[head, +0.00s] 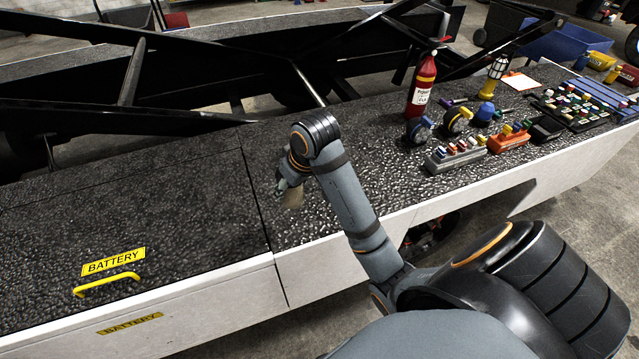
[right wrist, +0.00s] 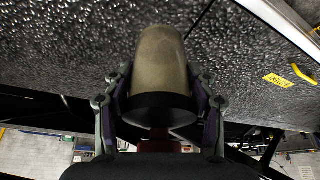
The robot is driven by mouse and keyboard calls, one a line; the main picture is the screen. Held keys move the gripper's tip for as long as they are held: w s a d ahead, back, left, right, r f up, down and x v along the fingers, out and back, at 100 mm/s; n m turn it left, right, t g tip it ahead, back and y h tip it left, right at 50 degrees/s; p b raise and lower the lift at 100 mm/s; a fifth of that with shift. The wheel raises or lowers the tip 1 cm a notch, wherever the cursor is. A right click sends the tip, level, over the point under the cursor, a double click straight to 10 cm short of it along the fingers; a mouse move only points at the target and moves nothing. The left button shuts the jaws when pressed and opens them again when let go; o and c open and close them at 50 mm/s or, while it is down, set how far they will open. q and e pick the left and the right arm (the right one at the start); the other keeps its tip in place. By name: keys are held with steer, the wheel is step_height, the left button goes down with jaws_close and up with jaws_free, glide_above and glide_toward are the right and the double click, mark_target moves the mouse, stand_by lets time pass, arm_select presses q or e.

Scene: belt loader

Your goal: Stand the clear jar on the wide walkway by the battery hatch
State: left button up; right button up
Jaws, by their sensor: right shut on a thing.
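My right gripper (head: 289,181) is over the dark textured walkway (head: 350,190), just right of the seam beside the battery hatch (head: 150,220). It is shut on the clear jar (head: 294,198), which looks brownish and see-through below the fingers. In the right wrist view the jar (right wrist: 160,58) sits between the two fingers, its dark lid (right wrist: 160,108) toward the palm and its base toward the walkway. I cannot tell whether the base touches the surface. The hatch has a yellow BATTERY label (head: 114,262) and a yellow handle (head: 106,284). My left gripper is not in view.
A red fire extinguisher (head: 422,86), tape-like rolls (head: 458,121), a grey rack (head: 456,154) and an orange rack (head: 509,138) stand farther right on the walkway. Black frame beams (head: 200,115) run behind. The white side panel (head: 235,295) marks the front edge. The hatch top is clear.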

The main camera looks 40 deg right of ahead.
steer(key=w+d+f+b, duration=0.1)
steer(key=d+f+b, duration=0.1)
steer(key=d, duration=0.1)
steer(key=w+d+f+b, duration=0.1)
steer(key=d+f+b, duration=0.1)
steer(key=d+f, duration=0.1)
steer(key=w+d+f+b, duration=0.2)
steer(key=d+f, duration=0.1)
steer(key=shift+d+f+b, duration=0.1)
steer(key=shift+d+b, duration=0.1)
steer(key=shift+b, duration=0.15)
steer(key=f, duration=0.3)
steer(key=shift+d+f, duration=0.3)
steer(key=shift+f, duration=0.05)
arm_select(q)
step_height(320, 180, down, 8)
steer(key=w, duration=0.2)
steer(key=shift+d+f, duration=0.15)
arm_select(e)
steer(key=o, duration=1.4)
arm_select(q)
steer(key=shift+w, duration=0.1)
